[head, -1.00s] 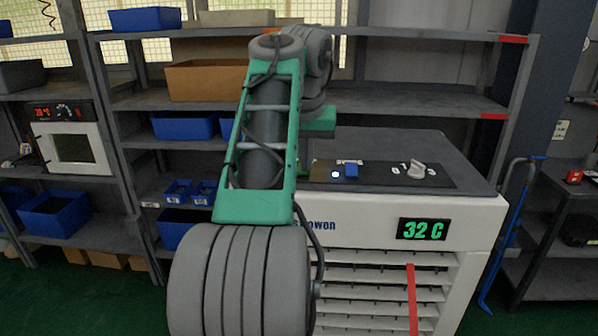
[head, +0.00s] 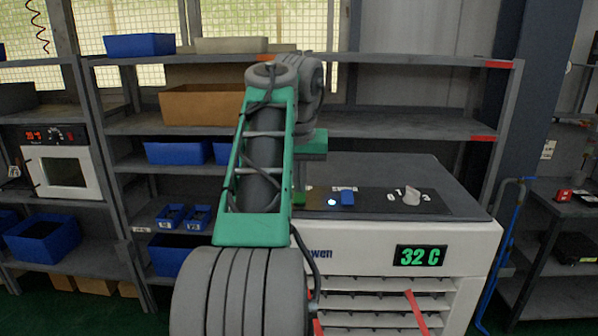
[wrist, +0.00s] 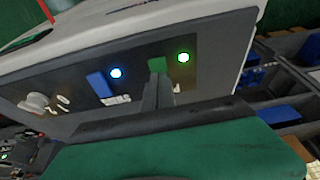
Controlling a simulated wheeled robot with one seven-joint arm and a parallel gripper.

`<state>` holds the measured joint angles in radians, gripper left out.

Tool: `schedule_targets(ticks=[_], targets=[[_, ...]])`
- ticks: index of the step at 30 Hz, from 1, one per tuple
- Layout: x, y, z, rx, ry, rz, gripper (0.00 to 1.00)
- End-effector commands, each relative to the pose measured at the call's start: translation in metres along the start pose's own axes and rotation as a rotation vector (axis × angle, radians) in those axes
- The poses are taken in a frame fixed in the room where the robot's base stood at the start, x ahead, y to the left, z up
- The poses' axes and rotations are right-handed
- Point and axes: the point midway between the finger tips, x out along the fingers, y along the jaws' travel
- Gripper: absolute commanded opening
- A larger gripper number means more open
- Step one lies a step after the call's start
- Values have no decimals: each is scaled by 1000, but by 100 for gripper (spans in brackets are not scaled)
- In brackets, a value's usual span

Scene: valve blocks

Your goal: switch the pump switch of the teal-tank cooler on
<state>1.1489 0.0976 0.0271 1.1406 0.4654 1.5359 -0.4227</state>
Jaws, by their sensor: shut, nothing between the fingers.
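The cooler (head: 460,240) is a white cabinet with a dark top panel and a 32 C display (head: 420,256). No teal tank can be made out. On its panel a blue rocker switch (head: 347,197) sits beside a lit blue-white lamp (head: 332,202); the blue switch also shows in the wrist view (wrist: 99,85). A green switch (wrist: 157,65) shows in the wrist view beside a lit green lamp (wrist: 183,57). My gripper (wrist: 157,88) is shut and empty, its tips at or just before the green switch; contact cannot be told. The labels are unreadable.
A grey rotary knob (head: 411,196) stands right of the blue switch. Red streamers (head: 416,312) hang at the front grille. Shelves with blue bins (head: 178,152) stand behind and left. A blue hand truck (head: 505,240) stands to the right.

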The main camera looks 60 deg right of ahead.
Motion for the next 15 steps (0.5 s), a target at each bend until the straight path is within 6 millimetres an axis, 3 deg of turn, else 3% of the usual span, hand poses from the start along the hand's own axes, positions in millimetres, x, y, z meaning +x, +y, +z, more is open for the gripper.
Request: schedule_targets(ticks=[7,12,15], targets=[[-57,-4,-9,-7,4,-2,0],[-95,-3,4,-7,4,-2,0],[-102,-4,12,-8,4,-5,0]])
